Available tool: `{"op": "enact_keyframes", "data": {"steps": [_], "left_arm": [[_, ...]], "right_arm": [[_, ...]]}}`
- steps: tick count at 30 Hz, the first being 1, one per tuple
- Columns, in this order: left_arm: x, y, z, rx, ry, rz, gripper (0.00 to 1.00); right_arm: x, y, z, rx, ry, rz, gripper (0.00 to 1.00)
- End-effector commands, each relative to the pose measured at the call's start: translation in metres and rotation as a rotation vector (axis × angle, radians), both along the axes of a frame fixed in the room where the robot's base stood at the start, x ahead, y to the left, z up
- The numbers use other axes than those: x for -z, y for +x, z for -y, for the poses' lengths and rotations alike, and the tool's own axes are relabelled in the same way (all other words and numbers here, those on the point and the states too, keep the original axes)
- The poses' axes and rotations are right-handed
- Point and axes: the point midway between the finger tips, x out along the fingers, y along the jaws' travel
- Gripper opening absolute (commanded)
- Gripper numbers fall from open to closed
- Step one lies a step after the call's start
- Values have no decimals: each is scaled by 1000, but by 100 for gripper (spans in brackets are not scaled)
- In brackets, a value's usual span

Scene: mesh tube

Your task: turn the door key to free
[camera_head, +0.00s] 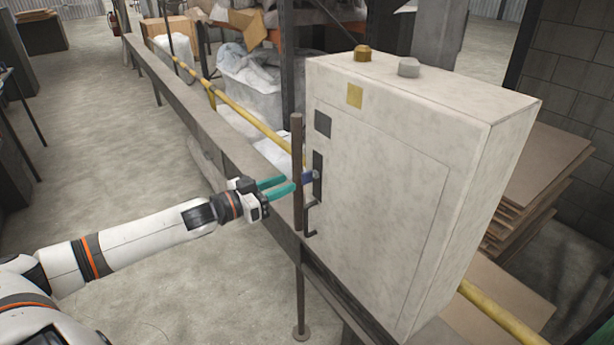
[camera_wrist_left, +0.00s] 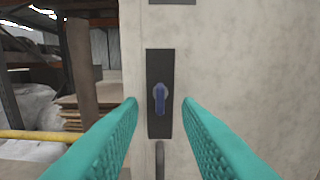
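The door key (camera_head: 309,176) is a small blue key on a dark lock plate (camera_head: 318,175) on the front of a pale cabinet (camera_head: 385,180). In the left wrist view the key (camera_wrist_left: 160,98) stands upright in a round keyhole fitting on the dark plate (camera_wrist_left: 160,65). My left gripper (camera_head: 285,187) has teal fingers and is just short of the key. In the left wrist view its fingers (camera_wrist_left: 160,112) are apart, one on each side of the key, with nothing between them touching it. My right gripper does not show.
A dark door handle (camera_head: 310,218) sits below the lock plate. A brown upright post (camera_head: 297,170) stands close by the cabinet's left edge. A long rail (camera_head: 190,110) and a yellow pipe (camera_head: 235,107) run behind my left arm.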

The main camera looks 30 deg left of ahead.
Motion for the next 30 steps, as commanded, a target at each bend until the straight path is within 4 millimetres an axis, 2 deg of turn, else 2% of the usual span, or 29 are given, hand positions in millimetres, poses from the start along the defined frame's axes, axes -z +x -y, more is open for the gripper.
{"op": "enact_keyframes", "data": {"steps": [16,22,30], "left_arm": [[-3,58,23,-2,0,3,31],[-1,68,28,0,1,2,31],[0,69,29,0,2,0,31]], "right_arm": [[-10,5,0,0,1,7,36],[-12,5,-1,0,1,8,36],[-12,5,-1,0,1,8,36]]}}
